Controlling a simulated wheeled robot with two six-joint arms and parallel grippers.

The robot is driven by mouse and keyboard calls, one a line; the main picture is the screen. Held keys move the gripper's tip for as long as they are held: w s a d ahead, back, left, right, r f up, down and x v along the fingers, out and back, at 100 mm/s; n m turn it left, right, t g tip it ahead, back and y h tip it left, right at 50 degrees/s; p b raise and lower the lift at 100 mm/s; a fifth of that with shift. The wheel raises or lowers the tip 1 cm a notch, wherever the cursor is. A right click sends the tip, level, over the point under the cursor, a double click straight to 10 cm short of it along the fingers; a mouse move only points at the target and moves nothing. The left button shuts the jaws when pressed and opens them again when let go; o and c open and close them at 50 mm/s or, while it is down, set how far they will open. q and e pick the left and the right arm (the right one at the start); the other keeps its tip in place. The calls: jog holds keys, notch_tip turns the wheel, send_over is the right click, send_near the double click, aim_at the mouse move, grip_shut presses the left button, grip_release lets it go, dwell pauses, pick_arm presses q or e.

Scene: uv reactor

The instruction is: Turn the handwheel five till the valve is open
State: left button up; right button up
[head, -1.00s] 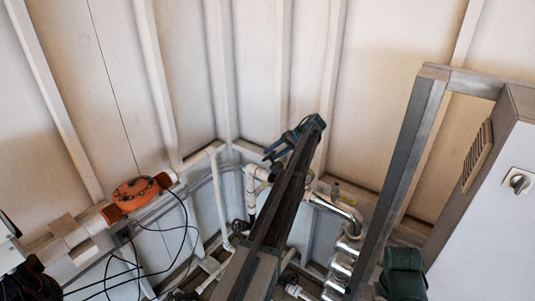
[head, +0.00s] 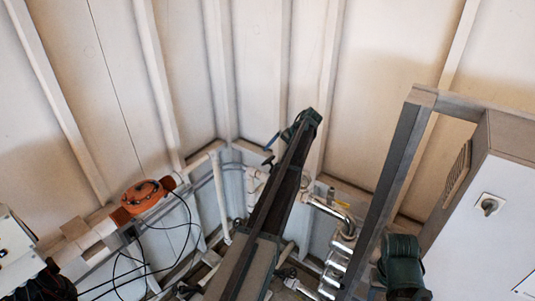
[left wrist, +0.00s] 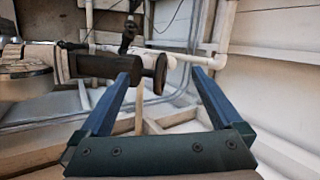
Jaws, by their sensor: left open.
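My left gripper (head: 272,152) is at the far end of my long dark arm, in front of the pipework in the corner. In the left wrist view its two blue fingers (left wrist: 161,69) are spread wide with nothing held. A dark round disc (left wrist: 160,75), seen nearly edge-on at the end of a thick black cylinder (left wrist: 108,67), shows between the fingertips in the picture. It may be a handwheel; I see no number on it, and cannot tell its distance from the fingers. My arm hides part of the pipes.
An orange round fitting (head: 145,195) sits on a white pipe at the left, with black cables below. Shiny bent pipes (head: 337,265) stand right of my arm. A grey frame post (head: 392,185) and a grey cabinet (head: 485,215) with a knob are at the right.

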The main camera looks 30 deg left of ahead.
pick_arm(q)
jog(key=s+m, duration=0.1)
jog(key=m, duration=0.1)
jog(key=s+m+t+h+p, duration=0.1)
jog(key=m, duration=0.1)
jog(key=s+a+f+m+h, duration=0.1)
jog(key=m, duration=0.1)
jog(key=shift+s+f+m+t, duration=0.1)
jog(key=shift+s+m+t, duration=0.1)
jog(key=shift+m+t, duration=0.1)
jog(key=m, duration=0.2)
jog(key=s+m+t+h+p, duration=0.1)
jog(key=shift+s+a+m+h, duration=0.2)
jog(key=shift+m+h, duration=0.1)
jog(key=shift+m, duration=0.1)
jog(key=m+t+h+p, duration=0.4)
jog(key=m+t, duration=0.3)
jog(key=m, duration=1)
send_near(267, 161)
jog(key=v, duration=0.4)
jog(key=shift+w+d+f, duration=0.1)
jog(key=shift+d+f, duration=0.05)
jog(key=shift+d, duration=0.05)
jog(key=shift+f, duration=0.1)
jog(key=b+x, duration=1.1)
jog(key=x, duration=0.2)
jog(key=shift+w+a+f, duration=0.15)
jog(key=shift+w+f, duration=0.05)
jog(key=shift+w, duration=0.15)
